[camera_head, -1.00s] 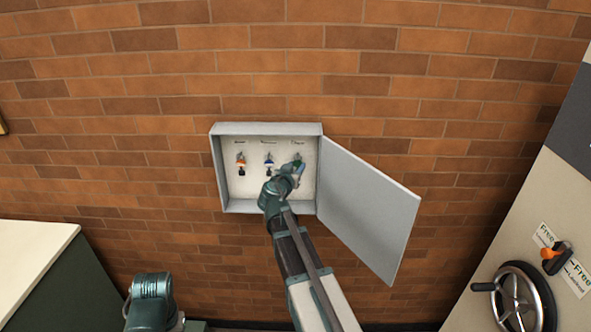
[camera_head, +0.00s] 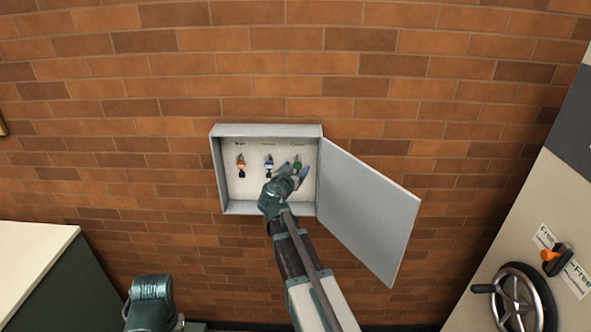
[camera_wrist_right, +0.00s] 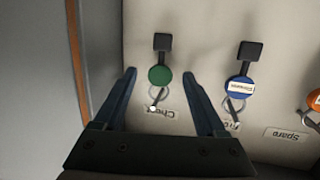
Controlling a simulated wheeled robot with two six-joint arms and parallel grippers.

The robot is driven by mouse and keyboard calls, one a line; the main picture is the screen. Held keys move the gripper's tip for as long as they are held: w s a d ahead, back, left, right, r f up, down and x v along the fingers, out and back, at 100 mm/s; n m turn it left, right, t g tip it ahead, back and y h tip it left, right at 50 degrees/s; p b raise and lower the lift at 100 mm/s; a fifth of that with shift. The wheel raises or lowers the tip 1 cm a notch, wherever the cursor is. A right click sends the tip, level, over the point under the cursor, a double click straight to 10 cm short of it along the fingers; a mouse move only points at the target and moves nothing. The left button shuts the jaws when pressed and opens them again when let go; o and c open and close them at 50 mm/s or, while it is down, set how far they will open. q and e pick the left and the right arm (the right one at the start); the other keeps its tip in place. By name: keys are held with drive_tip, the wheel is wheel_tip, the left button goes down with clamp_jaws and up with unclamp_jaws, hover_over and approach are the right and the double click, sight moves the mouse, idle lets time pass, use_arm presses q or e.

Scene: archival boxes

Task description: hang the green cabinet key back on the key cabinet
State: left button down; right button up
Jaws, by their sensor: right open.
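The green cabinet key (camera_head: 297,164) is at the right-hand place inside the open grey key cabinet (camera_head: 216,168). In the right wrist view, its green disc tag (camera_wrist_right: 159,75) and black head are clear, and its ring appears to hang on a pale hook above a partly hidden label. My right gripper (camera_head: 301,173) is open. Its two blue fingers (camera_wrist_right: 160,80) stand on either side of the green tag, apart from it. A blue-tagged key (camera_head: 268,164) and an orange-tagged key (camera_head: 240,165) hang to its left. My left gripper is out of view.
The cabinet door (camera_head: 365,210) stands open to the right, close to my right arm. A pale-topped counter (camera_head: 35,250) is at lower left. A safe-like unit with a handwheel (camera_head: 520,300) is at the right. Brick wall surrounds the cabinet.

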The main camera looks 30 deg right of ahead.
drive_tip(key=p+v, duration=0.2)
drive_tip(key=v, duration=1.2)
drive_tip(key=shift+p, duration=0.35)
drive_tip(key=shift+w+f, duration=0.1)
drive_tip(key=s+a+f+n+g+y+b, duration=0.2)
drive_tip(key=s+a+f+n+g+y, duration=0.15)
drive_tip(key=a+f, duration=0.4)
drive_tip(key=s+a+f+n+g+y+b, duration=0.2)
drive_tip(key=s+a+f, duration=0.35)
drive_tip(key=f, duration=0.35)
drive_tip(key=s+a+f+n+g+y+b, duration=0.1)
drive_tip(key=s+a+f+n+g+y, duration=0.1)
drive_tip(key=a, duration=0.5)
drive_tip(key=s+a+f+n+g+y+b, duration=0.1)
drive_tip(key=s+a+f+n+g+y, duration=0.1)
drive_tip(key=s+a+f+n, duration=0.3)
drive_tip(key=s+a+g, duration=0.1)
drive_tip(key=s+a, duration=0.1)
drive_tip(key=s, duration=0.2)
drive_tip(key=shift+a+n, duration=0.35)
drive_tip(key=shift+a, duration=0.05)
drive_tip(key=shift+w+g+y, duration=0.1)
drive_tip(key=shift+g+y, duration=0.15)
